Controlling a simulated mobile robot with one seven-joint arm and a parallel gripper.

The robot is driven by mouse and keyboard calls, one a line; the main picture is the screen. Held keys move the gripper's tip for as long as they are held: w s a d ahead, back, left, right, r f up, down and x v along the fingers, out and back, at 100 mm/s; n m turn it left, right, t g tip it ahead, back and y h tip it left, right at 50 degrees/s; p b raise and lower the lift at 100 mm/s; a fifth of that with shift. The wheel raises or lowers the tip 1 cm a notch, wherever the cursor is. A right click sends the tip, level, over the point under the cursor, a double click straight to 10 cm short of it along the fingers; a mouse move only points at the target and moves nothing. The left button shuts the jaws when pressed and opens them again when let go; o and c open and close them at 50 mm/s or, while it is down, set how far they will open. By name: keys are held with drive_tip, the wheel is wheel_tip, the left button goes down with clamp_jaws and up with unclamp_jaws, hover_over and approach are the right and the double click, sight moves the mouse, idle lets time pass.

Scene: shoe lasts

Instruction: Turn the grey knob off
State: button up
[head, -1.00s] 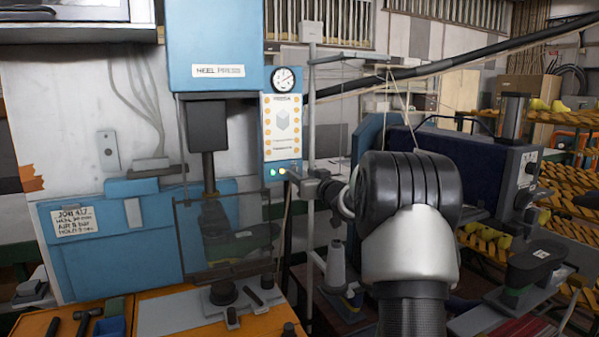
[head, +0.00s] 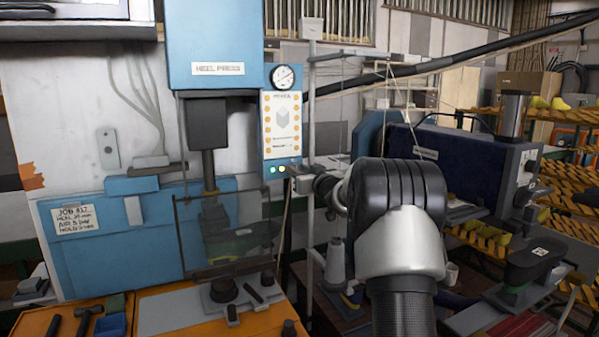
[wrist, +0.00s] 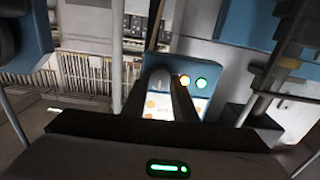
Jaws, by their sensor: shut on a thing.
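The grey knob (wrist: 160,76) shows in part between my fingertips in the wrist view, at the end of the light row on the blue control panel (head: 266,130). My gripper (head: 296,173) reaches in from the right at the panel's lower right corner and is shut on the knob. In the head view the gripper hides the knob, so its turned angle cannot be told. A green light (wrist: 202,83) and a yellow light (wrist: 185,79) are lit beside it.
The heel press (head: 215,50) stands left of the panel, with a clear guard (head: 222,235) below. A round gauge (head: 283,77) tops the panel. A thin grey post (head: 311,110) stands close to my gripper. A thread cone (head: 335,262) stands below my arm.

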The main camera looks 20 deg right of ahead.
drive_tip(key=shift+n, duration=0.3)
drive_tip(key=n+b, duration=0.5)
drive_tip(key=n, duration=0.3)
drive_tip(key=n+b, duration=0.5)
drive_tip(key=n, duration=0.4)
drive_tip(key=shift+a+f, duration=0.15)
drive_tip(key=shift+f, duration=0.05)
idle(0.4)
drive_tip(key=o, duration=1)
drive_tip(key=shift+o, duration=0.2)
drive_tip(key=shift+s, duration=0.1)
drive_tip(key=s+b, duration=0.2)
drive_tip(key=s, duration=1.5)
drive_tip(key=shift+s+d, duration=0.15)
drive_tip(key=shift+d, duration=0.15)
